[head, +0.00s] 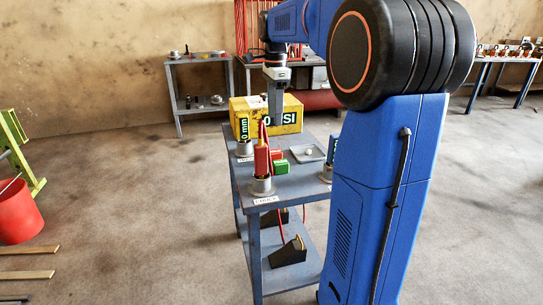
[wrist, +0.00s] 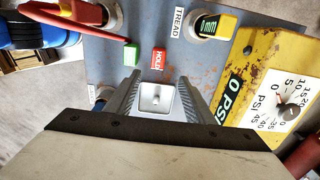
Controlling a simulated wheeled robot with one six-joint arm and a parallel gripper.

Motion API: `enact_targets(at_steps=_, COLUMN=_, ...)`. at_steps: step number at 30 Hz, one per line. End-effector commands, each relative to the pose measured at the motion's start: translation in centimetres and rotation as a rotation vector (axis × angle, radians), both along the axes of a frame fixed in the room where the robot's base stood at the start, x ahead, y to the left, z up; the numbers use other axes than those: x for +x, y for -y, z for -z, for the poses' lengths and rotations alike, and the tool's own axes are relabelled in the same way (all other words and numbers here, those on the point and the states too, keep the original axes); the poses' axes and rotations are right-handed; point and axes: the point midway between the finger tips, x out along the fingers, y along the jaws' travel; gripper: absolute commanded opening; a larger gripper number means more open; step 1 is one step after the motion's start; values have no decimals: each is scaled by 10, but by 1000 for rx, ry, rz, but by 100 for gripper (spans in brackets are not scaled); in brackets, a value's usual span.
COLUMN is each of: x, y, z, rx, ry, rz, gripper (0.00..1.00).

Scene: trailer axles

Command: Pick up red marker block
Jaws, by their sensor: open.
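The red marker block (wrist: 158,58) lies on the blue-grey cart top, with white lettering that reads like HOLD. In the head view it is a small red block (head: 277,154), partly hidden by the taller red tool. A green block (wrist: 131,54) lies beside it, apart from it in the wrist view; it also shows in the head view (head: 281,167). My gripper (head: 275,118) points down above the cart. In the wrist view my gripper (wrist: 160,95) is open and empty, its fingers framing a small tray. The red block is beyond the fingertips, not between them.
The metal tray (head: 299,158) holds a small pale round piece. The yellow gauge box (head: 250,108) stands at the cart's back. A red tool (head: 262,160), a yellow 0mm gauge (wrist: 216,24) and a blue piece (head: 333,147) stand in round holders around the cart top.

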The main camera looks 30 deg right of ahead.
Motion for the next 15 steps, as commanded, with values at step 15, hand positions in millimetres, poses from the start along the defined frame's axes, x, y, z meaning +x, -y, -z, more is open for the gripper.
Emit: enact_targets(at_steps=15, x=-1, y=-1, z=85, rx=0, ry=-1, rz=-2, gripper=48)
